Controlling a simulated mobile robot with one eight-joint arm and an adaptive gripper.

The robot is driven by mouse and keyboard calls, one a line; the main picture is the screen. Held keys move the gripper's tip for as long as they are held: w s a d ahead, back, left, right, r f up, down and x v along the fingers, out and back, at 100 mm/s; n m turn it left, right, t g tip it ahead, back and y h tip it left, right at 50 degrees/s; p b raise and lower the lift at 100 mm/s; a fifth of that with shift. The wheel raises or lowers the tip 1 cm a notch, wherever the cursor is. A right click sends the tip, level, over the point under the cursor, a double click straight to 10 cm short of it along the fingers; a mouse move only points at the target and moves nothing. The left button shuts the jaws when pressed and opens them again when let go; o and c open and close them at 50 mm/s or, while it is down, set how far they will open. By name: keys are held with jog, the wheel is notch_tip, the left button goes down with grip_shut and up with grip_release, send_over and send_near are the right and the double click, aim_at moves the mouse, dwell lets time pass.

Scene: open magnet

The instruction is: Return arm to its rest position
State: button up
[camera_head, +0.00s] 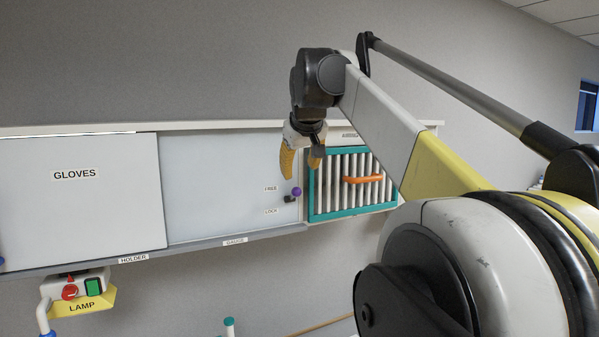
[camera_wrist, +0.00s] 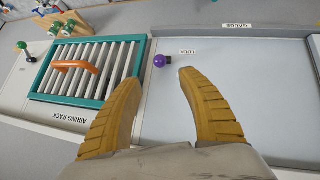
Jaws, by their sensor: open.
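My gripper (camera_head: 301,160) hangs from the raised arm in the head view, in front of the wall cabinet. Its two yellow ribbed fingers point down and stand apart, with nothing between them. In the wrist view my gripper (camera_wrist: 160,100) is open over the pale sliding panel. A purple knob (camera_head: 296,191) at the panel's right edge, between the FREE and LOCK labels, is just below the fingers in the picture. The knob (camera_wrist: 161,61) shows beyond the fingertips in the wrist view, apart from them.
A teal-framed airing rack (camera_head: 311,190) with an orange handle (camera_head: 363,179) is right of the knob. A GLOVES panel (camera_head: 80,200) covers the cabinet's left part. A yellow LAMP box (camera_head: 84,303) hangs below. Bottles and a wooden block (camera_wrist: 62,22) show in the wrist view.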

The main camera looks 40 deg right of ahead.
jog(key=shift+f, duration=0.1)
dwell(0.3)
jog(key=s+a+f+n+y+b, duration=0.1)
jog(key=s+a+f+b, duration=0.3)
jog(key=a+f+b, duration=1.15)
jog(key=s+a+f+y+b, duration=0.1)
jog(key=s+a+f+b, duration=0.55)
jog(key=f, duration=1.75)
jog(key=s+a+f+n+y+b, duration=0.15)
jog(key=a+f+b, duration=0.45)
jog(key=f+b, duration=1.1)
jog(key=s+a+f+b, duration=0.2)
jog(key=s+f, duration=0.1)
jog(key=f, duration=0.5)
jog(key=s+a+f+y+b, duration=0.1)
jog(key=s+a+f+b, duration=0.1)
jog(key=f, duration=0.7)
jog(key=s+a+f+b, duration=0.2)
jog(key=s+f+b, duration=0.1)
jog(key=f, duration=0.6)
jog(key=shift+s+a+b, duration=0.25)
jog(key=shift+s+b, duration=0.15)
jog(key=shift+b, duration=0.35)
jog(key=shift+r+y, duration=0.1)
jog(key=shift+y, duration=0.15)
